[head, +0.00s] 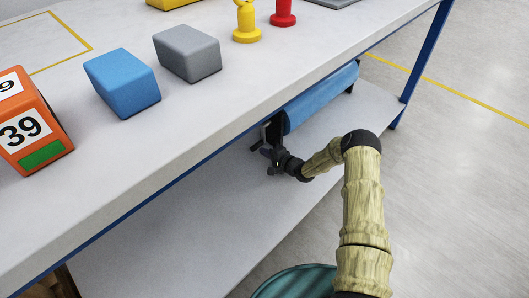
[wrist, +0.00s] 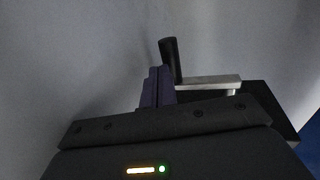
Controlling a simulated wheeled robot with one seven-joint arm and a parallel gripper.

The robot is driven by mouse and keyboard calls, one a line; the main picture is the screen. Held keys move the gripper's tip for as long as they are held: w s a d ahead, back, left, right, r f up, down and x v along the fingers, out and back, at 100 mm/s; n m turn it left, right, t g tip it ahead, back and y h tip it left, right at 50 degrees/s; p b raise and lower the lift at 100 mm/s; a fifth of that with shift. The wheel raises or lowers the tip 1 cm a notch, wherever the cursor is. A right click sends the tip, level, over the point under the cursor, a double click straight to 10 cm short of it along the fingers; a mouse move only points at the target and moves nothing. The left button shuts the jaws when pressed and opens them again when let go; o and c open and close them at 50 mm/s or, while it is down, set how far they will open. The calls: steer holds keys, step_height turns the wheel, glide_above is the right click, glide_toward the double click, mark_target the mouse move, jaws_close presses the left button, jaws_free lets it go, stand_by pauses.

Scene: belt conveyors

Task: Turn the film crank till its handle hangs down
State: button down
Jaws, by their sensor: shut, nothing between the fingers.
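The film roll (head: 320,98) is a blue cylinder mounted under the front edge of the bench. At its near end is a dark bracket, also in the wrist view (wrist: 262,98). The crank's silver arm (wrist: 210,81) runs sideways in the wrist view. Its black handle (wrist: 170,60) stands out from the arm's left end. My gripper (head: 265,151) is below the bench edge at the roll's near end. In the wrist view its purple fingers (wrist: 157,75) are shut and empty, just left of the handle; whether they touch it I cannot tell. In the head view the crank is small and partly hidden.
The bench top (head: 220,115) overhangs the crank. On it are an orange numbered block (head: 30,125), a blue block (head: 122,82), a grey block (head: 187,53), and yellow (head: 246,28) and red (head: 283,14) pieces. A lower shelf (head: 190,215) lies below, mostly bare.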

steer(key=p+v, duration=0.7)
steer(key=v, duration=1)
steer(key=shift+a, duration=0.1)
